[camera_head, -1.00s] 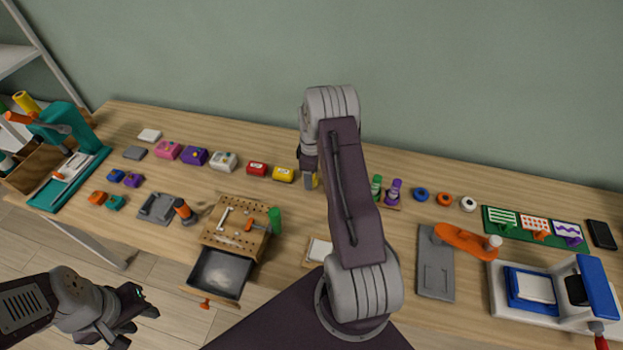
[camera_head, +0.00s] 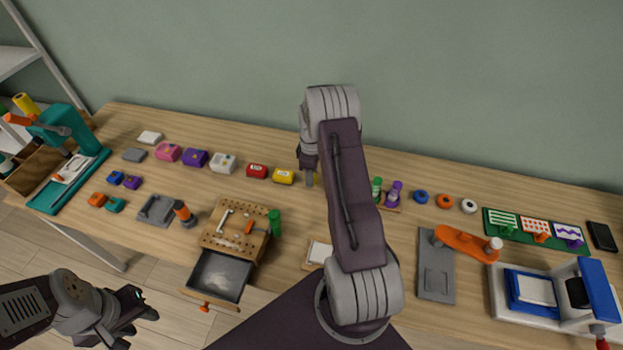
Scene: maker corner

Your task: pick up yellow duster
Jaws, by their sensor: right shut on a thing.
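My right gripper (camera_head: 309,180) is at the back middle of the workbench, just right of a yellow box. It is shut on a small yellow thing (camera_head: 315,180), which I take to be the yellow duster. Only a sliver of it shows beside the fingers, and my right arm hides much of that spot. I cannot tell whether it is off the bench top. My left gripper (camera_head: 139,318) is low at the left, in front of the bench and over the floor, with its fingers apart and empty.
The yellow box (camera_head: 283,176) and red box (camera_head: 257,171) stand close on the left. Green (camera_head: 376,186) and purple (camera_head: 394,190) handled things stand right of my arm. A pegboard block (camera_head: 236,229) sits above an open drawer (camera_head: 219,276). The back wall is behind.

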